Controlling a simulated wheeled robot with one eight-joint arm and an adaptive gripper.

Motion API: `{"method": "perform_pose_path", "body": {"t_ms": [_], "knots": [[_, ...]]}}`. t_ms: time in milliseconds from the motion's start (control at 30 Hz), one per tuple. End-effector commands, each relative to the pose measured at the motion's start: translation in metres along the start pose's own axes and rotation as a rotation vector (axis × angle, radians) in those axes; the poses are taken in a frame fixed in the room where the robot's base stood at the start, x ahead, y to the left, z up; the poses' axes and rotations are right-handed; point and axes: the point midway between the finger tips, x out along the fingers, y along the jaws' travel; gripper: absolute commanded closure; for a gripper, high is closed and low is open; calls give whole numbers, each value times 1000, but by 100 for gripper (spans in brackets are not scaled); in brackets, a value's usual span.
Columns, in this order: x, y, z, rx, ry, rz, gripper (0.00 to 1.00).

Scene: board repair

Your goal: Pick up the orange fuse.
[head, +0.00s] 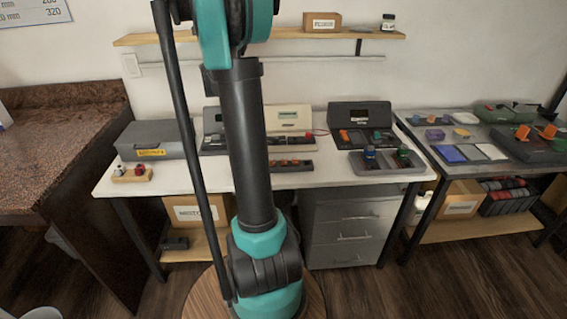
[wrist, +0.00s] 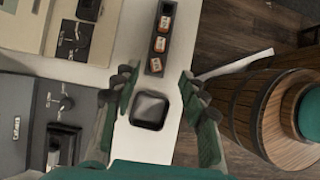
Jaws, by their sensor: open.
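Several small orange fuses (wrist: 160,43) with pale labels stand in a row in a narrow dark holder (wrist: 153,65) at the top middle of the wrist view. In the head view the orange fuses (head: 287,163) sit in the dark holder (head: 306,168) on the white table, right beside my arm. My gripper (wrist: 156,77) is open and empty, its fingers apart above the table. The holder's near end lies around the level of the fingertips, with the fuses farther up the picture. The gripper does not show in the head view.
A dark square dish (wrist: 149,110) lies between my fingers in the wrist view. Open cases (wrist: 80,27) stand to the left; the table edge and floor are to the right. A grey tray (head: 388,166) with coloured parts stands at the table's right.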

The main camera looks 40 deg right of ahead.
Motion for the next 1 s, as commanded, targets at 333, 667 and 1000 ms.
{"method": "perform_pose_path", "body": {"t_ms": [333, 667, 1000], "knots": [[70, 0, 0, 5, 2, 0, 57], [102, 0, 0, 3, 2, 1, 57], [145, 0, 3, 5, 2, 1, 57]]}}
